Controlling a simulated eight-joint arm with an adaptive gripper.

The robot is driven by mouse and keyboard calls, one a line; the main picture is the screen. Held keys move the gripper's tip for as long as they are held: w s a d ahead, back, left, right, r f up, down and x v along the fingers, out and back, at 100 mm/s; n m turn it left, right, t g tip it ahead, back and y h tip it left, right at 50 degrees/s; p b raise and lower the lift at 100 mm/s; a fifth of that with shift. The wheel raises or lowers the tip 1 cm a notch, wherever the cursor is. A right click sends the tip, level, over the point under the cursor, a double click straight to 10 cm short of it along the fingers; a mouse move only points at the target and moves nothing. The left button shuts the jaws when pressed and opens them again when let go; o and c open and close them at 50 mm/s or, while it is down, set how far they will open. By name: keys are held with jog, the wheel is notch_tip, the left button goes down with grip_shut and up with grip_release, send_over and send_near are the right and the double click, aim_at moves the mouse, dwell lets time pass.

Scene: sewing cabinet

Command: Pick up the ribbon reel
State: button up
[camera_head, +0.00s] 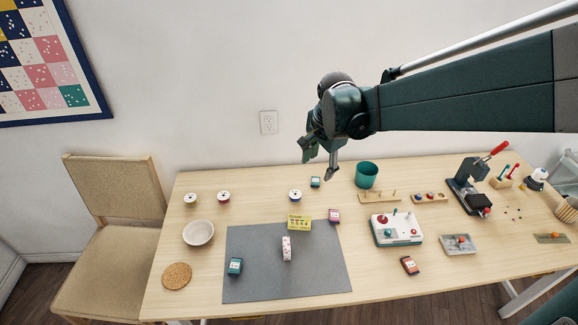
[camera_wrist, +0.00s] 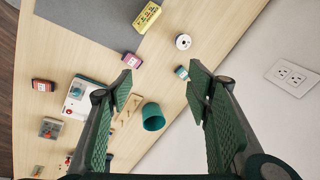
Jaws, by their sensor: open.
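A pink-and-white patterned roll (camera_head: 286,248), which looks like the ribbon reel, stands on the grey mat (camera_head: 250,285). It does not show in the wrist view. Three pale round spools lie behind the mat: a left one (camera_head: 190,198), a middle one (camera_head: 223,196) and a right one (camera_head: 295,195). A white spool also shows in the wrist view (camera_wrist: 183,42). My gripper (camera_head: 320,167) is open and empty, in the air above the back of the table, behind and right of the patterned roll. Its two fingers stand wide apart in the wrist view (camera_wrist: 160,82).
A yellow box (camera_head: 299,222) lies at the mat's back edge, near the roll. A small dark-teal box (camera_head: 235,266) sits on the mat. A teal cup (camera_head: 367,175) stands right of my gripper. A white bowl (camera_head: 198,232) and cork coaster (camera_head: 177,276) are left.

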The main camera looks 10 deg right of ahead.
jog(key=w+a+f+m+g, duration=0.1)
jog(key=w+a+f+m, duration=0.25)
jog(key=w+f, duration=0.45)
jog(key=m+g, duration=0.2)
jog(key=m, duration=0.2)
send_near(296, 192)
jog(key=s, duration=0.1)
jog(key=shift+s+a+f, duration=0.15)
jog(key=shift+s+f, duration=0.1)
jog(key=shift+f, duration=0.2)
jog(key=shift+f, duration=0.1)
jog(key=shift+f+b, duration=0.3)
jog(key=shift+f, duration=0.9)
jog(key=shift+f, duration=0.1)
jog(key=shift+w+f+b, duration=0.1)
jog(key=shift+f+b, duration=0.45)
jog(key=shift+f, duration=2)
jog(key=shift+c, duration=0.7)
